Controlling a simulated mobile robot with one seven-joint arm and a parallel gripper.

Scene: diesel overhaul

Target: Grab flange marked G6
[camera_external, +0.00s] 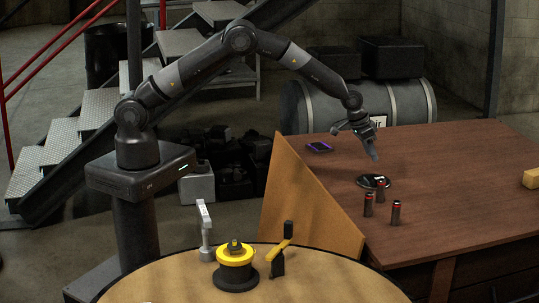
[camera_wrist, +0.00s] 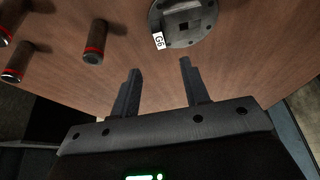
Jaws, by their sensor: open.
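The flange marked G6 (camera_wrist: 198,32) is a round grey metal disc with a raised handle bar and small holes around its rim. A white G6 label (camera_wrist: 159,41) is on its lower left edge in the wrist view. It lies flat on the brown wooden table, and its top is cut off by the frame. In the external view the flange (camera_external: 366,182) is a dark disc on the table. My gripper (camera_wrist: 160,68) is open and empty, with its two fingers apart and pointing toward the flange without touching it. In the external view my gripper (camera_external: 373,158) is just above and behind the flange.
Several dark cylinders with red bands, one (camera_wrist: 95,42) nearest, stand beside the flange. A dark purple-edged device (camera_external: 320,147) lies behind on the table (camera_external: 450,180). A yellow block (camera_external: 532,179) is at the right. A round table with a yellow part (camera_external: 235,257) is in front.

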